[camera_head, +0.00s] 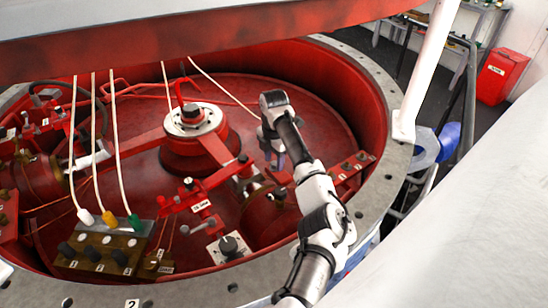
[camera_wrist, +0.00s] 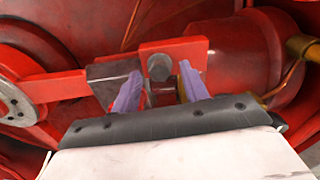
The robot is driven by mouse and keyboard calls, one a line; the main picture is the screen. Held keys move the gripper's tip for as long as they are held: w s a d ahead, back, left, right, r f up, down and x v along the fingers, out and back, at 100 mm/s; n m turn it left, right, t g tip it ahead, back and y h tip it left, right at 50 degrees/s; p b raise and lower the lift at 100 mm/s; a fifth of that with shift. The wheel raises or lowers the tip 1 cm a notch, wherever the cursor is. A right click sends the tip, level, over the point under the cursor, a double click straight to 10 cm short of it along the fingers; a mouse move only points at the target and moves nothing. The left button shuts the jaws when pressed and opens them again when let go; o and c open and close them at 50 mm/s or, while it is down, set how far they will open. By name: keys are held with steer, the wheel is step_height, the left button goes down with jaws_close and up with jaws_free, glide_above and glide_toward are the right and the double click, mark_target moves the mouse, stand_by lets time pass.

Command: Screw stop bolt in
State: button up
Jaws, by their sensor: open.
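The stop bolt seems to be the grey bolt with a round-looking head (camera_wrist: 159,66) in the wrist view. It sits at an upright red bracket (camera_wrist: 190,47); how deep it is threaded cannot be told. My gripper (camera_wrist: 160,74) is open, with one purple finger to each side of the bolt and gaps between. Whether the fingers reach around the head or stop short of it is unclear. A dark grey block (camera_wrist: 112,70) on a red lever stands just left of the bracket. In the head view my gripper (camera_head: 278,158) points down inside the red well, and the bolt is not distinguishable.
A red cylinder (camera_wrist: 240,52) and a brass pipe (camera_wrist: 299,45) lie right of the bracket. In the head view, a central hub (camera_head: 197,122), red linkages (camera_head: 200,190) and a connector box with cables (camera_head: 100,252) fill the well. A grey riveted rim (camera_head: 392,195) surrounds it.

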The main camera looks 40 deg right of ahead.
steer(key=shift+f, duration=0.15)
jaws_close()
steer(key=shift+m+p, duration=0.3)
